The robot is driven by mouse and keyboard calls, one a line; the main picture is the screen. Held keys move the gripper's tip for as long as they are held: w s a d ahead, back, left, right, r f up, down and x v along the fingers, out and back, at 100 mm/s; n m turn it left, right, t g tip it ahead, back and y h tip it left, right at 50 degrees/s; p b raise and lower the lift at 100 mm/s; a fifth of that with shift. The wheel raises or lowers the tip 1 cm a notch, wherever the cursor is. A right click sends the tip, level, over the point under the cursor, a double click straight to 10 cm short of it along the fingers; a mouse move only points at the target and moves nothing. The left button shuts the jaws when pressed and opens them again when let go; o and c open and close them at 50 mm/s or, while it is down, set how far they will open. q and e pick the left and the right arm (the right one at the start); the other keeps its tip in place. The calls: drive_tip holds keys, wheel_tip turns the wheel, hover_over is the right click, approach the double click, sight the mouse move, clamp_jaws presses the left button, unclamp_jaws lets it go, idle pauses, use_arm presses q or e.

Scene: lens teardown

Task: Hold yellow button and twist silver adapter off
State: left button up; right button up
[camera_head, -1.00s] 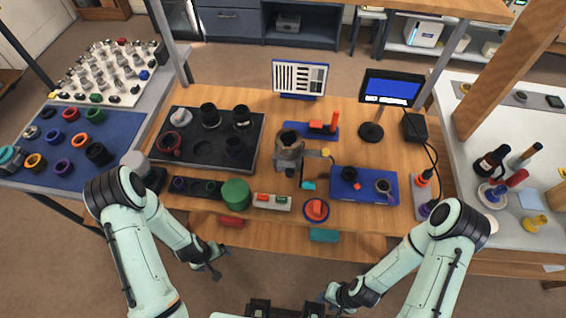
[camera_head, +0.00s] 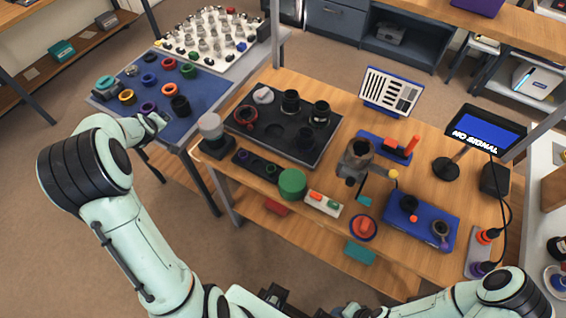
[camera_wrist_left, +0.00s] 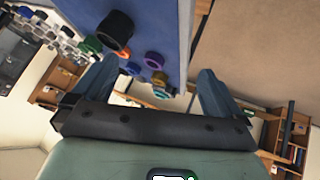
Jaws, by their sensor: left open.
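A grey metal holder (camera_head: 352,170) stands on the wooden table, with a dark-topped grey cylindrical part (camera_head: 358,150) in it. A small yellow button (camera_head: 394,174) sits at its right side. I cannot tell which part is the silver adapter. My left gripper (camera_head: 152,124) is far from the holder, at the right edge of the blue mat. In the left wrist view my left gripper (camera_wrist_left: 155,85) is open and empty, with the mat's rings beyond its fingers. My right gripper is at the bottom edge of the head view, mostly cut off.
The blue mat (camera_head: 215,108) holds several coloured rings, including a black ring (camera_wrist_left: 114,28). A black tray (camera_head: 245,142) with lens parts lies left of the holder. A blue block (camera_head: 455,228), a monitor (camera_head: 487,130) and a green cylinder (camera_head: 292,184) stand nearby.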

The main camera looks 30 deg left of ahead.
use_arm(q)
drive_tip(key=w+d+r+m+t+h, duration=0.1)
drive_tip(key=w+d+r+m+t, duration=0.15)
drive_tip(key=w+d+r, duration=0.4)
drive_tip(key=w+d+r+m+t+h, duration=0.1)
drive_tip(key=w+d+r+t+h, duration=0.15)
drive_tip(key=d+r, duration=0.75)
drive_tip(key=s+d+r+m+t+h, duration=0.15)
drive_tip(key=d+r, duration=0.35)
drive_tip(key=d, duration=0.7)
drive_tip(key=d+r+m+t+h, duration=0.2)
drive_tip(key=d+r+t, duration=0.15)
drive_tip(key=d, duration=0.75)
drive_tip(key=n+g, duration=0.2)
drive_tip(key=n, duration=2.5)
approach(357, 156)
drive_tip(key=x, duration=1.2)
drive_tip(key=shift+w, duration=0.1)
